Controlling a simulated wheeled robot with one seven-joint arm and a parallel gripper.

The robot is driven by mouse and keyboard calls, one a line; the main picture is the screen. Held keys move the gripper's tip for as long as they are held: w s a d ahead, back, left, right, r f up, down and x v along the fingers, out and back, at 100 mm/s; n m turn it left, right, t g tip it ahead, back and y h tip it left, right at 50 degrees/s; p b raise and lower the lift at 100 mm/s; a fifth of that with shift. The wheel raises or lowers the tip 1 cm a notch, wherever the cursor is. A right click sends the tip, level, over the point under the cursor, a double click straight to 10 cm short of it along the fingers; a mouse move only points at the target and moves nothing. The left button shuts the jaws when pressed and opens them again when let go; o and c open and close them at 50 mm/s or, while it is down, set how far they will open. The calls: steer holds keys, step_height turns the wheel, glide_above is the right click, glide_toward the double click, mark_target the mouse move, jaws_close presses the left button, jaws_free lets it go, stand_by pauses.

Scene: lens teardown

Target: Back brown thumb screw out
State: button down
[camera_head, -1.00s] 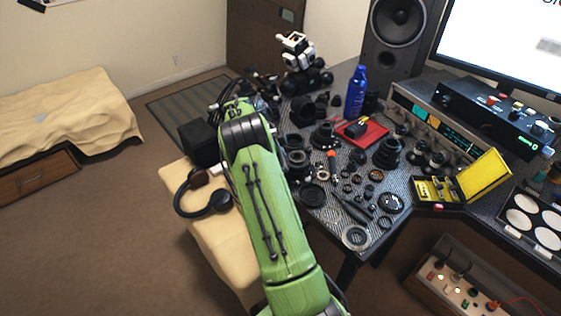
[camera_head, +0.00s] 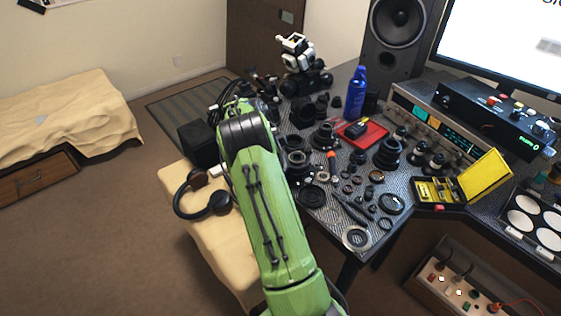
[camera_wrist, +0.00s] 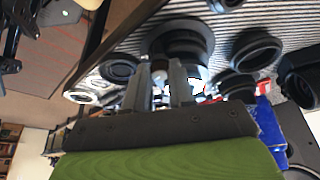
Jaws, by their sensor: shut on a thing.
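In the wrist view, my gripper (camera_wrist: 160,82) has its two grey fingers close together, with a small brownish piece (camera_wrist: 160,68) between their tips. I take this piece to be the brown thumb screw, though it is small and mostly covered by the fingers. A dark, wide-flanged lens barrel (camera_wrist: 184,40) stands right beyond the fingertips. I cannot tell whether the screw is still seated in it. In the head view, my green arm hides the gripper and the screw.
The dark ribbed desk (camera_head: 340,215) is crowded with lens rings and barrels. A red tray (camera_head: 375,131), a blue bottle (camera_head: 355,92) and a yellow case (camera_head: 440,190) stand farther right. Headphones (camera_head: 218,204) lie on the tan bench (camera_head: 205,240) left of my arm.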

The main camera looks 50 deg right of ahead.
steer(key=shift+s+n+t+b, duration=0.3)
steer(key=shift+n+t+b, duration=0.6)
steer(key=shift+n, duration=1.65)
steer(key=shift+s+n+t+b, duration=0.25)
steer(key=shift+n+t+b, duration=0.7)
steer(key=shift+n, duration=1.65)
steer(key=shift+s+n+t+b, duration=0.3)
steer(key=shift+n+t+b, duration=0.6)
steer(key=shift+n, duration=1.65)
steer(key=shift+t, duration=0.25)
steer(key=c, duration=0.9)
jaws_free()
steer(key=shift+c, duration=0.2)
